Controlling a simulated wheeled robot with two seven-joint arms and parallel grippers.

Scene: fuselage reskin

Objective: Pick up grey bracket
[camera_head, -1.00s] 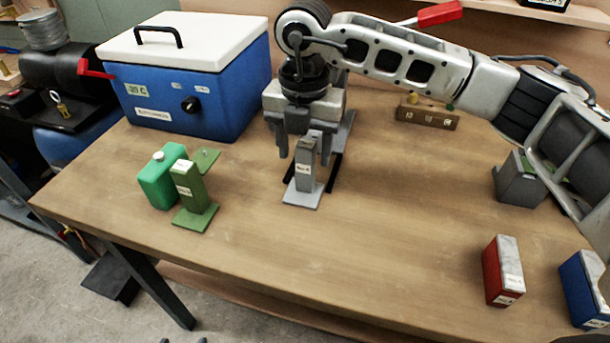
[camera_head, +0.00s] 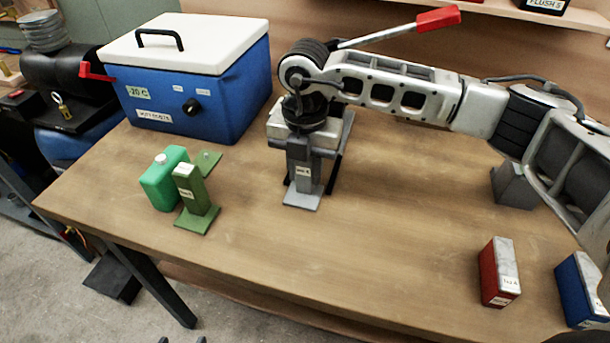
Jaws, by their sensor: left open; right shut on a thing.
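The grey bracket (camera_head: 302,197) stands upright on the wooden table, its flat foot plate toward me and a white label on its upright. My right gripper (camera_head: 304,162) comes down from above and is shut on the upper part of the bracket's upright. The gripper hides the bracket's top. The foot plate looks to be at table level; I cannot tell whether it touches. Two small dark tips at the bottom edge look like my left gripper (camera_head: 181,340), apart and empty, off the table's front.
A green bracket (camera_head: 196,208) and a green bottle (camera_head: 160,185) stand to the left. A blue cooler (camera_head: 200,105) is behind them. A red box (camera_head: 498,275) and a blue box (camera_head: 581,290) stand at the right. The table's front middle is clear.

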